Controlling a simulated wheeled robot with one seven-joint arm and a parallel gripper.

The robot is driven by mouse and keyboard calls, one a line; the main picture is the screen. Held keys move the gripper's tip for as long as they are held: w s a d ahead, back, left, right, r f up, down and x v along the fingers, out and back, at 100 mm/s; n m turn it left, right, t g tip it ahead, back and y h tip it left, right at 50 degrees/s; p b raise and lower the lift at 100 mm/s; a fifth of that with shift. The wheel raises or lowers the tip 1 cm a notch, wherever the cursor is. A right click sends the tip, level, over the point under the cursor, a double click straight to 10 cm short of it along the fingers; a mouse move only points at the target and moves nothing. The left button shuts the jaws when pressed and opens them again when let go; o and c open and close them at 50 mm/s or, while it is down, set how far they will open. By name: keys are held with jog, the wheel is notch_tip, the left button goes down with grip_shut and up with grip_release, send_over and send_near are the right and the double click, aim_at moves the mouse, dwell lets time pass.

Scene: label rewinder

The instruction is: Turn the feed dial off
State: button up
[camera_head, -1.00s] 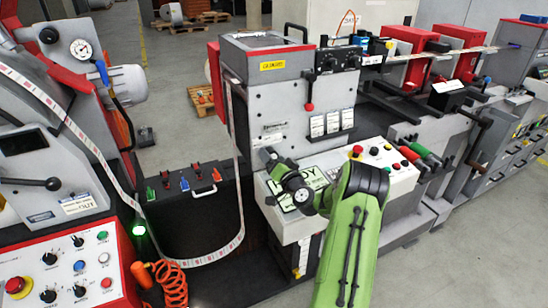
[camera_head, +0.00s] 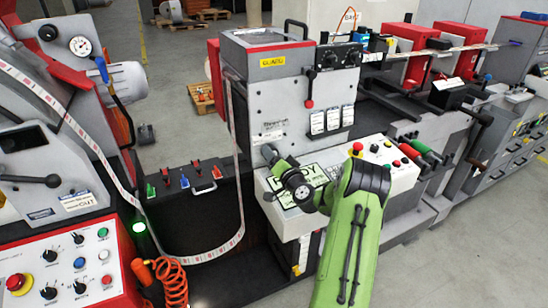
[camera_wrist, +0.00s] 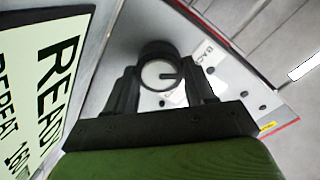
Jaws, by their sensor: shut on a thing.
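My gripper (camera_head: 268,154) is at the left front edge of the middle machine unit, beside the READY display (camera_head: 318,178). In the wrist view my gripper (camera_wrist: 166,88) has one finger on each side of a round dial (camera_wrist: 158,72) and is shut on it. The dial has a dark rim and a pale face with a dark pointer line directed to the right. In the head view my gripper hides the dial.
Right of my arm is a button panel (camera_head: 400,176) with a red button and coloured handles. A black lever with a red knob (camera_head: 309,103) hangs above. A looping label web (camera_head: 238,190) runs just left of my gripper. A knob panel (camera_head: 60,272) stands at lower left.

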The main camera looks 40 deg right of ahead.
jog(key=m, duration=0.6)
jog(key=shift+f+p, duration=0.1)
jog(key=shift+p, duration=0.3)
dwell(0.3)
jog(key=o, duration=1)
jog(key=shift+o, duration=0.2)
jog(key=shift+s, duration=0.1)
jog(key=b+v, duration=0.4)
jog(key=v, duration=1)
jog(key=shift+s, duration=0.4)
jog(key=shift+s+a, duration=0.25)
jog(key=shift+s, duration=0.15)
